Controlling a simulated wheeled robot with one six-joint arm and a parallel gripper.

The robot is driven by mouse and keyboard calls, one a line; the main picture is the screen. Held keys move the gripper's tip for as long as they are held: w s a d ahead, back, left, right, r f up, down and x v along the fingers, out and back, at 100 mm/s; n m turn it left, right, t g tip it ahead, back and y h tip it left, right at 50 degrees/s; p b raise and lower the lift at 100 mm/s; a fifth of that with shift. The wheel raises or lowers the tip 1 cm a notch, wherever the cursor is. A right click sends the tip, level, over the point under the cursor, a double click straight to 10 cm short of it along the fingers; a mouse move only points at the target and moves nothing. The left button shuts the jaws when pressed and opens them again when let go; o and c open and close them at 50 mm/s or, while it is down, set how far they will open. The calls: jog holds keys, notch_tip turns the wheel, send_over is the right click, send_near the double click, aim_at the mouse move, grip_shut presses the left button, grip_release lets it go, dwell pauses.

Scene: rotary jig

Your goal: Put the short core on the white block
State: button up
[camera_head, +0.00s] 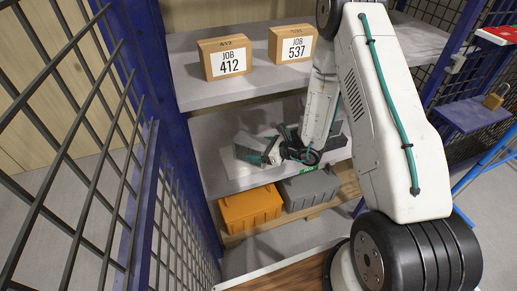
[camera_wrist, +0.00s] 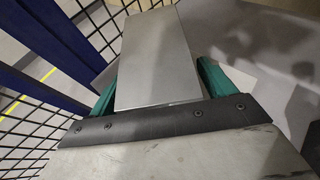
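My gripper (camera_head: 268,156) is low over the middle shelf in the head view. Its two teal fingers lie along both sides of a plain grey block-shaped piece (camera_wrist: 157,55) in the wrist view, and it looks clamped between them. The same grey piece (camera_head: 248,144) shows at the gripper's tip in the head view. I cannot tell if it is the short core, or if it touches what is below. A pale flat surface (camera_head: 232,170) lies under the gripper; I cannot make out the white block for sure.
The upper shelf (camera_head: 205,95) holds boxes marked JOB 412 (camera_head: 225,58) and JOB 537 (camera_head: 292,44). An orange bin (camera_head: 250,208) and a grey bin (camera_head: 310,188) stand below the middle shelf. Blue posts and black mesh (camera_head: 185,215) close in the left side. A padlock (camera_head: 493,99) hangs at right.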

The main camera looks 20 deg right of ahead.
jog(key=shift+s+r, duration=0.1)
jog(key=shift+r, duration=0.15)
jog(key=v, duration=1.1)
jog(key=s+a+r+n+g+y, duration=0.1)
jog(key=s+a+r+n+g, duration=0.3)
jog(key=r, duration=0.3)
jog(key=s+a+r+n+g, duration=0.2)
jog(key=s+a+r+n, duration=0.1)
jog(key=r+n, duration=0.4)
jog(key=s+a+r+n+g+y, duration=0.1)
jog(key=s+a+r+n+g, duration=0.25)
jog(key=r, duration=0.45)
jog(key=s+d+r+n+h, duration=0.3)
jog(key=s+r+n+h, duration=0.2)
jog(key=s, duration=0.3)
jog(key=s+d+r+n+t+h, duration=0.1)
jog(key=s+d+r+n+h, duration=0.2)
jog(key=s+r+n+h, duration=0.3)
jog(key=s+n, duration=0.1)
jog(key=s, duration=0.2)
jog(key=shift+d+r, duration=0.35)
jog(key=shift+s+n+t, duration=0.1)
jog(key=shift+n+t, duration=0.15)
